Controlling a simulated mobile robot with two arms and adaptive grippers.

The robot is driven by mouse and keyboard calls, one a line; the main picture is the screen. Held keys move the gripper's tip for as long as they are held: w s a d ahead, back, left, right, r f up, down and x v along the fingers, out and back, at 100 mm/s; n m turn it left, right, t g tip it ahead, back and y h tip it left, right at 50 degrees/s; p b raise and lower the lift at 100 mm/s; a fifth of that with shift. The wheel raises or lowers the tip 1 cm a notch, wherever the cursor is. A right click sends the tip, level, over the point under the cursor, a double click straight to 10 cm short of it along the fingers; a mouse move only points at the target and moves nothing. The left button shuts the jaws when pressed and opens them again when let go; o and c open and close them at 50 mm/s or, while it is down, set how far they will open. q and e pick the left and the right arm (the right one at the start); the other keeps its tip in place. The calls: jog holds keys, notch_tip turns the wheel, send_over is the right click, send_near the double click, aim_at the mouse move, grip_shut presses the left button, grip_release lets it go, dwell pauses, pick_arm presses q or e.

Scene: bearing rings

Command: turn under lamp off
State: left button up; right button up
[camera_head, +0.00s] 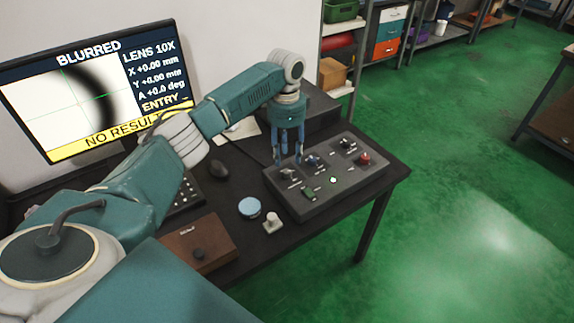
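A dark grey control box (335,190) stands on the right part of the black table. On its top are several controls: a knob at the left (288,174), a knob in the middle (312,161), a knob at the back right (347,144), a red control (364,158), a green switch (308,193) and a small white button (333,180). Their labels are too small to read, so I cannot tell which is the under lamp's. My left gripper (288,158) points down over the box's back left part, fingers apart, near the left and middle knobs. Contact is unclear. My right gripper is out of view.
A monitor (75,105) at the left reads BLURRED and NO RESULT. A mouse (218,170), a light blue disc (249,207), a small white piece (272,222) and a brown box (199,244) are on the table (312,232). Shelves stand behind; green floor is open at right.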

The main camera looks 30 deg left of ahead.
aim_at(287, 171)
pick_arm(q)
notch_tip(287, 171, down, 4)
jog(key=shift+r, duration=0.15)
notch_tip(287, 171, down, 3)
jog(key=shift+r, duration=0.1)
jog(key=shift+w, duration=0.1)
jog(key=shift+c, duration=0.5)
jog(key=c, duration=0.8)
grip_shut()
jog(key=shift+p, duration=0.3)
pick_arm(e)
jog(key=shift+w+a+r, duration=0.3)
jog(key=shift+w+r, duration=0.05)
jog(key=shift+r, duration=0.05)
